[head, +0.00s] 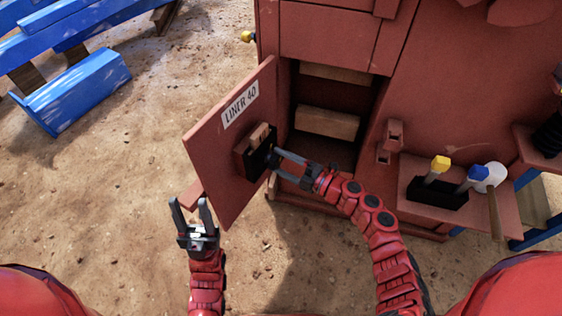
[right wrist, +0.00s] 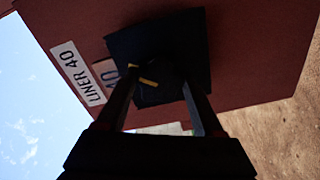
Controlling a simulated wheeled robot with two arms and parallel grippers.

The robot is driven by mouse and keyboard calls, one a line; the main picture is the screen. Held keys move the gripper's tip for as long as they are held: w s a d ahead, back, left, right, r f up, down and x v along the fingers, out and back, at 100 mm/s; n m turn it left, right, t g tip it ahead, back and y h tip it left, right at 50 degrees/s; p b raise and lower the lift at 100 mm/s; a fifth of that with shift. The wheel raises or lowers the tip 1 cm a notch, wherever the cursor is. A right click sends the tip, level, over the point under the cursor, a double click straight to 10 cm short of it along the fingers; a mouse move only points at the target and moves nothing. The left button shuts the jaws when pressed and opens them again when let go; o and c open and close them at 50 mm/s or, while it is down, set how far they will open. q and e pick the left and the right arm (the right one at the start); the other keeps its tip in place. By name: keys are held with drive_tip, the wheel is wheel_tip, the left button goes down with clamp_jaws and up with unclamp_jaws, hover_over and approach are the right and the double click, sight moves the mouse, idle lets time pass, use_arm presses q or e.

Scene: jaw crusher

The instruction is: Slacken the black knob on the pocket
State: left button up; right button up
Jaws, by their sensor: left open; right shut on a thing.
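The open red door (head: 225,150) carries a white LINER 40 label (head: 240,103) and a pocket (head: 248,150) with a pale block in it. The pocket's black plate (right wrist: 193,30) faces my right gripper. My right gripper (head: 276,160) is shut on the black knob (right wrist: 160,80), which lies between its fingers in the right wrist view (right wrist: 160,92). A yellow mark shows on the dark knob. My left gripper (head: 190,208) is open and empty, near the door's lower left edge.
Behind the door is an open compartment with wooden blocks (head: 327,122). Blue beams (head: 75,92) lie at upper left. Sandy ground is clear at left.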

drive_tip(key=o, duration=1.4)
drive_tip(key=shift+d, duration=0.1)
drive_tip(key=v, duration=1.7)
drive_tip(key=shift+s+d+f+p, duration=0.1)
drive_tip(key=shift+d+p, duration=0.05)
drive_tip(key=shift+p, duration=0.15)
